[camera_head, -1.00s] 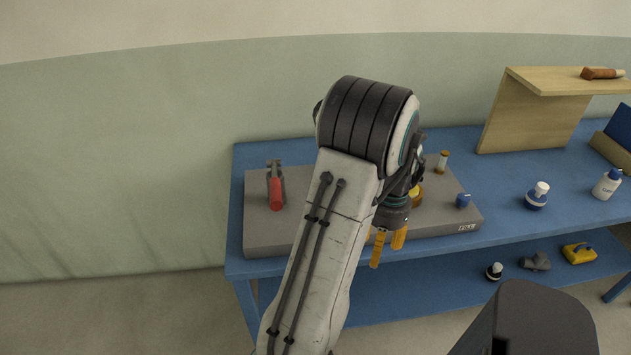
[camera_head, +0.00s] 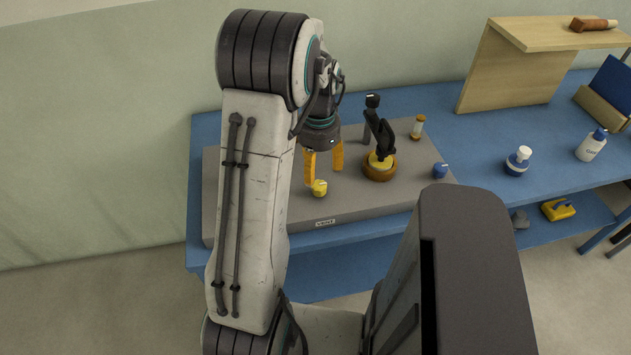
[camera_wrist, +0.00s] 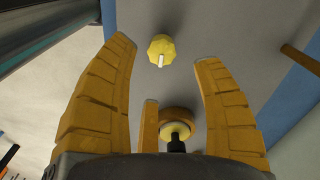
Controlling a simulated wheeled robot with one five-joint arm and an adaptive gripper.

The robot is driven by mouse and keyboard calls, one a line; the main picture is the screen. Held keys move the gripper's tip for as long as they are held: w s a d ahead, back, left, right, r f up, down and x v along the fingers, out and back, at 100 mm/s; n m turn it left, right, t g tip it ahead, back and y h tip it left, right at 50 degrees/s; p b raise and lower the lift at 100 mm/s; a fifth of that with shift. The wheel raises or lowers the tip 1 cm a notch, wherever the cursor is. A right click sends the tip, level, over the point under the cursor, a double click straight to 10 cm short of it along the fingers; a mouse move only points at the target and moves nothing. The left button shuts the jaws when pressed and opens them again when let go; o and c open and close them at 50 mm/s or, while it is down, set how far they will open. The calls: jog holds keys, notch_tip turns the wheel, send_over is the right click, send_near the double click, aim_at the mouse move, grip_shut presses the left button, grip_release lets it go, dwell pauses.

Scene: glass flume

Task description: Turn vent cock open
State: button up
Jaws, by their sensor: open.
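The vent cock is a small yellow knob (camera_head: 319,188) on the grey panel (camera_head: 260,219), behind a front-edge label (camera_head: 325,223) that seems to read VENT. My gripper (camera_head: 322,168) is open and empty, with its orange fingers pointing down just above and behind the knob. In the wrist view the yellow knob (camera_wrist: 161,50) has scalloped edges and a white pointer mark toward the bottom of the picture. It shows between the spread fingertips of my gripper (camera_wrist: 164,55), and no contact is visible.
A brown ring with a yellow centre and black handle (camera_head: 380,166) stands right of the knob. A blue knob (camera_head: 440,170) and small vial (camera_head: 417,127) are farther right. A blue-capped bottle (camera_head: 591,145), round jar (camera_head: 518,161) and wooden shelf (camera_head: 515,85) stand on the blue bench (camera_head: 455,134).

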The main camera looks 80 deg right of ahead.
aim_at(319, 185)
jog(key=shift+d+m, duration=0.15)
jog(key=shift+m, duration=0.65)
jog(key=shift+f, duration=0.25)
jog(key=shift+m, duration=0.3)
jog(key=shift+f+p, duration=0.3)
jog(key=shift+f, duration=3.2)
jog(key=c, duration=1.2)
